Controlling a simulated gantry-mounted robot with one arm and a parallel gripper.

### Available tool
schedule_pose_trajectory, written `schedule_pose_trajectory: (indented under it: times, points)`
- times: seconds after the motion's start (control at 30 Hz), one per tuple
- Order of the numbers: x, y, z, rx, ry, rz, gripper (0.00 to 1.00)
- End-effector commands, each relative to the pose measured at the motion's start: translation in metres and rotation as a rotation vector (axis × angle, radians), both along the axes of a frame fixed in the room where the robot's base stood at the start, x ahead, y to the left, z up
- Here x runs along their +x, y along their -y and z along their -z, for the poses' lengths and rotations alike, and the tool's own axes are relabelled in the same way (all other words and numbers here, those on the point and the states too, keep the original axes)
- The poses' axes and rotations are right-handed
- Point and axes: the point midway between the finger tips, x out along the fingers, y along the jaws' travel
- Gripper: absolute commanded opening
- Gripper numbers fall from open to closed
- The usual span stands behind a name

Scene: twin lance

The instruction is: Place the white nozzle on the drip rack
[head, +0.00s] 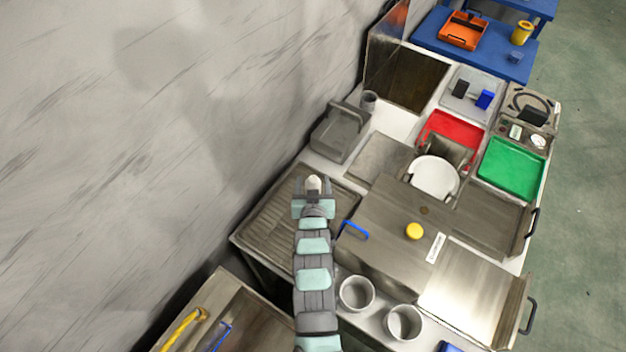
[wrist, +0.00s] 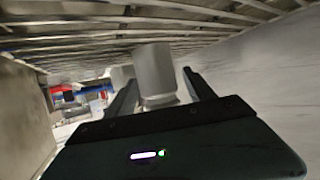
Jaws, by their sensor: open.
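The white nozzle (head: 314,183) is at the tip of my arm in the head view, over the far right part of the ribbed drip rack (head: 272,216). My gripper (head: 313,192) is open around it. In the wrist view the nozzle (wrist: 154,70) stands between the two dark fingers (wrist: 160,84), with a clear gap to the right finger. That view looks upside down, with the rack's slats (wrist: 90,28) along the top. The nozzle's wide end reaches close to the slats; I cannot tell for certain whether it touches them.
A grey wall (head: 180,110) runs along the rack's left side. A grey lidded bin (head: 340,132) stands beyond the rack. Two grey cups (head: 356,293) stand near my arm.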

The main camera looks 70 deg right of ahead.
Motion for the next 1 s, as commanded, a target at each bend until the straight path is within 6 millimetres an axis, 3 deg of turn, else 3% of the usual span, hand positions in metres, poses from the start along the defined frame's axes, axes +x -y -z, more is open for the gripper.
schedule_pose_trajectory:
  times: [0.4,1.0]
  points:
    - [-0.020,-0.048,-0.022,-0.002,0.001,-0.001,0.62]
    - [-0.022,-0.052,-0.031,-0.001,0.000,0.000,0.62]
